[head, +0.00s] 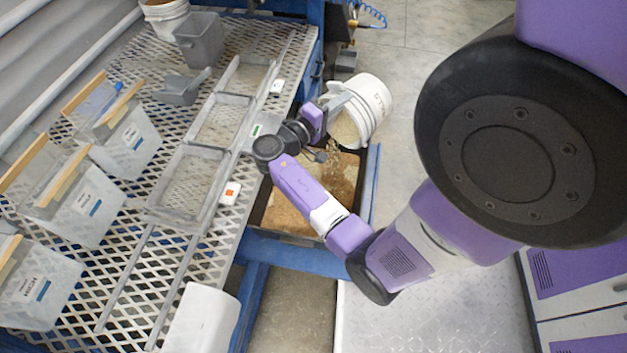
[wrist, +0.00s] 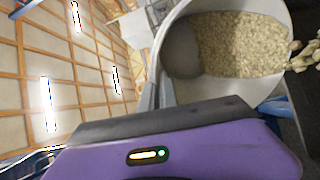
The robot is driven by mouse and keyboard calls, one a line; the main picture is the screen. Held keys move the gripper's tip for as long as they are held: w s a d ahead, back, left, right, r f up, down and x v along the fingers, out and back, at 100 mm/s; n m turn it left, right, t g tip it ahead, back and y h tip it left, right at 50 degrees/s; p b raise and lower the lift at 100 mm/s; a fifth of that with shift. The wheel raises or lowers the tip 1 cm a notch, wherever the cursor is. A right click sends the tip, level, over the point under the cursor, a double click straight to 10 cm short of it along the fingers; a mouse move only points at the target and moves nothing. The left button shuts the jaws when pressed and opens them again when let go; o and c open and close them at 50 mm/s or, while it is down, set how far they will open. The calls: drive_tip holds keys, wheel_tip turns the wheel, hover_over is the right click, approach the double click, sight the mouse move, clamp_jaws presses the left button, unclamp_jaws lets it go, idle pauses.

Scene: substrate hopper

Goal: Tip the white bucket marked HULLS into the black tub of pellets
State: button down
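The white bucket (head: 372,104) is held in the air on its side, over the far part of the black tub (head: 361,180). Its mouth faces left and down, and its printed marking is too small to read. My gripper (head: 332,104) is shut on the bucket's rim. The wrist view looks into the bucket (wrist: 182,50), where pale pellets (wrist: 240,45) still lie. Some pellets spill over the lip at right (wrist: 305,55). In the head view a few pellets (head: 320,152) fall toward the tub. Brown and tan material (head: 335,180) covers the tub's floor; my arm hides part of it.
A perforated metal bench (head: 180,255) stands left of the tub, with clear bins (head: 85,205), metal trays (head: 185,190), a grey container (head: 200,40) and another white bucket (head: 166,15). A blue frame (head: 290,252) borders the tub. Open floor (head: 430,70) lies behind.

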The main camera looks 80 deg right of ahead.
drive_tip(key=shift+w+a+f+g+h+b, duration=0.15)
drive_tip(key=shift+w+a+g+h+b, duration=0.6)
drive_tip(key=shift+w+a+b, duration=0.45)
drive_tip(key=shift+s+d, duration=0.1)
drive_tip(key=shift+s, duration=0.15)
